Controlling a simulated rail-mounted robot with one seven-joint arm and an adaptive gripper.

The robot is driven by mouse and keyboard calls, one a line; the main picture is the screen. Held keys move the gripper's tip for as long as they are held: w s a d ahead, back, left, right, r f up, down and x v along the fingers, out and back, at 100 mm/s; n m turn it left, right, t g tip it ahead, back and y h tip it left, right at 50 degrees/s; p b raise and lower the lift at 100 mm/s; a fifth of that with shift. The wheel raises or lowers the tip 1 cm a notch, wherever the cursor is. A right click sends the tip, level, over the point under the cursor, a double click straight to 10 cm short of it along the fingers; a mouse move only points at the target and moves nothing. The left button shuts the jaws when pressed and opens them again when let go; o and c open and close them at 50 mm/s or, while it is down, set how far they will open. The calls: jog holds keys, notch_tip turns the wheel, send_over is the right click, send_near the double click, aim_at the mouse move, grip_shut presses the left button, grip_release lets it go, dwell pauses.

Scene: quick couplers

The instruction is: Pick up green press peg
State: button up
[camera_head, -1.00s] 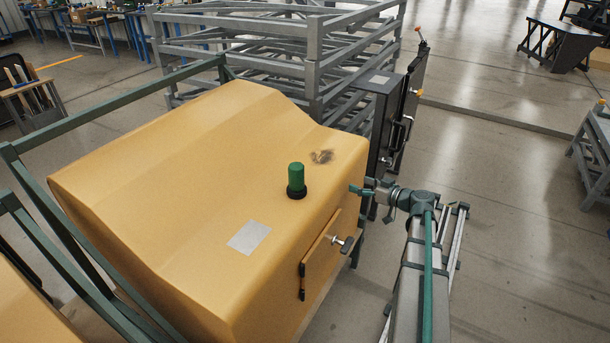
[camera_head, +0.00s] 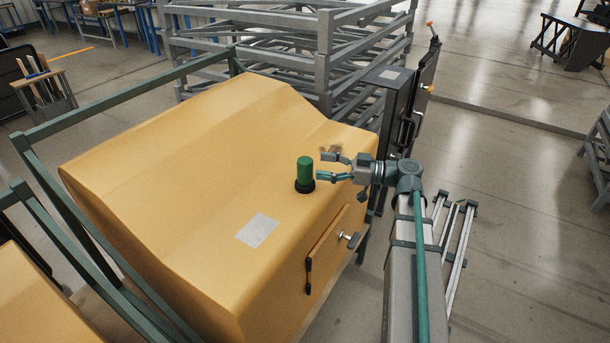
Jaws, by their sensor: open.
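The green press peg (camera_head: 305,168) stands upright in a black round base on top of a large yellow cabinet (camera_head: 190,165). My gripper (camera_head: 322,167) is just to the right of the peg, with its fingers pointing left toward it. The fingers are open with a gap between them, and nothing is held. The fingertips look very close to the peg; I cannot tell whether they touch it.
A grey label (camera_head: 257,230) lies on the cabinet top, and a hatch with a knob (camera_head: 350,240) is on its front side. A dark upright panel box (camera_head: 400,100) and grey stacked racks (camera_head: 290,45) stand behind. Green frame bars (camera_head: 110,107) run along the left.

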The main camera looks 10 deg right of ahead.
aim_at(305, 160)
jog(key=shift+p+x, duration=0.55)
jog(key=shift+x, duration=2.35)
jog(key=shift+d, duration=0.1)
jog(key=c, duration=1.3)
jog(key=shift+r, duration=0.15)
jog(key=shift+r, duration=0.5)
notch_tip(305, 160, up, 2)
jog(key=shift+r, duration=0.1)
jog(key=s+d+r+b, duration=0.1)
jog(key=s+d+r, duration=0.8)
jog(key=s+d, duration=0.1)
jog(key=shift+r, duration=0.3)
